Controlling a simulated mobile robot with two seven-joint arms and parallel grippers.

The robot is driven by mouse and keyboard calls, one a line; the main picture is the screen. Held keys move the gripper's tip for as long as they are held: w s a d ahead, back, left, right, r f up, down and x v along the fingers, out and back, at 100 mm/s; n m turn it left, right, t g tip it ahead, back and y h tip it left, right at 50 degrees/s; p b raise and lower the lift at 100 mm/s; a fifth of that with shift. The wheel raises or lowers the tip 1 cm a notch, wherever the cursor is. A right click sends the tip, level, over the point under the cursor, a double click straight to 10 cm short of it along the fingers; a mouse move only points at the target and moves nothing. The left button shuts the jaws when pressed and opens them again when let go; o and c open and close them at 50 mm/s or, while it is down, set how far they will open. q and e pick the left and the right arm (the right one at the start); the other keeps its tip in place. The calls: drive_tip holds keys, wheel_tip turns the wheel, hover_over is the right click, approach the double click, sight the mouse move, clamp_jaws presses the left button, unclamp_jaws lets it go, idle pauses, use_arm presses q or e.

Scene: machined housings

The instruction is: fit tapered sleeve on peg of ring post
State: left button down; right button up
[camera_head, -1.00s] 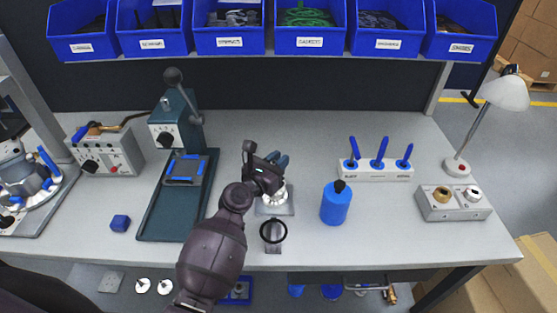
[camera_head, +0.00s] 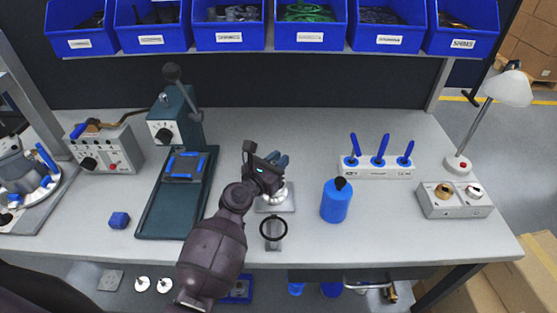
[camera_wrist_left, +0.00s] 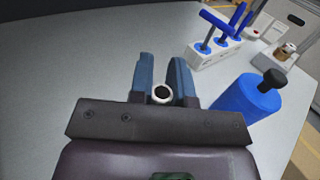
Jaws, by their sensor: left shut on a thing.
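My left gripper (camera_head: 278,160) is over the middle of the bench, with its blue fingers pointing away from the arm. In the left wrist view its two fingers (camera_wrist_left: 164,72) are shut on a pale round sleeve (camera_wrist_left: 162,94) with a dark hole. A shiny silver part (camera_head: 279,194) shows just below the gripper, above a grey square plate (camera_head: 288,206). I cannot tell whether the held sleeve touches a peg; the gripper hides that spot. A black ring on a small grey stand (camera_head: 274,244) is in front of the plate. My right gripper is not in view.
A blue bottle (camera_head: 336,203) with a black cap stands right of the gripper. Behind it is a white rack (camera_head: 377,171) with blue-handled tools. A grey box (camera_head: 453,205) with brass and silver parts is far right. A dark green press (camera_head: 175,205) stands left.

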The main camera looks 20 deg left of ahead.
use_arm(q)
drive_tip(key=shift+f, duration=0.25)
drive_tip(key=c, duration=1)
unclamp_jaws()
drive_tip(key=v, duration=1)
drive_tip(key=shift+s, duration=0.4)
drive_tip(key=shift+a, duration=0.15)
